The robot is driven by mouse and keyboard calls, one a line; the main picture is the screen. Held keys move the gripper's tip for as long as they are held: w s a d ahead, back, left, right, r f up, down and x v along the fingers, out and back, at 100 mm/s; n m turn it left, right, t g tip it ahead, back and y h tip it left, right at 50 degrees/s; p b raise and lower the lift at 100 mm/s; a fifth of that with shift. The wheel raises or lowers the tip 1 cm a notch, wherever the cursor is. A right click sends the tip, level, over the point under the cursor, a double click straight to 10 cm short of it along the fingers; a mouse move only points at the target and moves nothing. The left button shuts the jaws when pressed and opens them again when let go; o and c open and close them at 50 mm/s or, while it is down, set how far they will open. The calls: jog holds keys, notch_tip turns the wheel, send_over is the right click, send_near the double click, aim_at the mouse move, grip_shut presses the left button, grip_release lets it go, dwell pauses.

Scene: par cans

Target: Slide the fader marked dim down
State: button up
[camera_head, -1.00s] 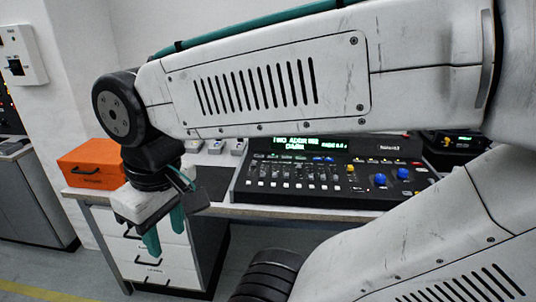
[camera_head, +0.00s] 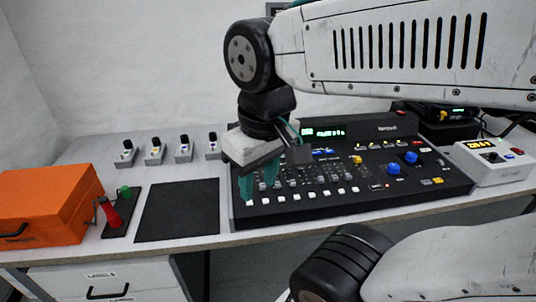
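The black console (camera_head: 330,208) stands on the bench, with rows of small faders, white buttons along its front and a lit green display. The faders (camera_head: 318,175) are small, and no label can be read, so I cannot tell which is marked dim. My gripper (camera_head: 259,194) hangs over the left part of the console, its teal fingers pointing down. The fingers look apart, with nothing seen between them. The gripper hides the left end of the fader rows. Whether the fingertips touch the panel cannot be told.
Blue knobs (camera_head: 393,169) sit on the console's right. A black mat (camera_head: 178,212), a red-handled lever (camera_head: 108,212) and an orange case (camera_head: 38,208) lie to the left. Small units (camera_head: 155,152) line the back. A white box with a display (camera_head: 493,165) stands at right.

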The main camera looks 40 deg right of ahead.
jog(key=w+d+f+m, duration=0.2)
jog(key=w+d, duration=0.2)
jog(key=w, duration=0.5)
jog(key=w+d+f+m, duration=0.2)
jog(key=w+d, duration=0.3)
jog(key=w, duration=0.4)
jog(key=w+d+f+m, duration=0.1)
jog(key=w+d+f, duration=0.2)
jog(key=w+d+f+m, duration=0.1)
jog(key=w+d+f, duration=0.2)
jog(key=f, duration=0.1)
jog(key=w+d+f+m+g, duration=0.1)
jog(key=w+d+f, duration=0.2)
jog(key=shift+w+f, duration=0.1)
jog(key=shift+f, duration=0.2)
jog(key=shift+d+f, duration=0.15)
jog(key=shift+f, duration=0.2)
notch_tip(320, 180, down, 7)
jog(key=shift+f, duration=0.2)
grip_shut()
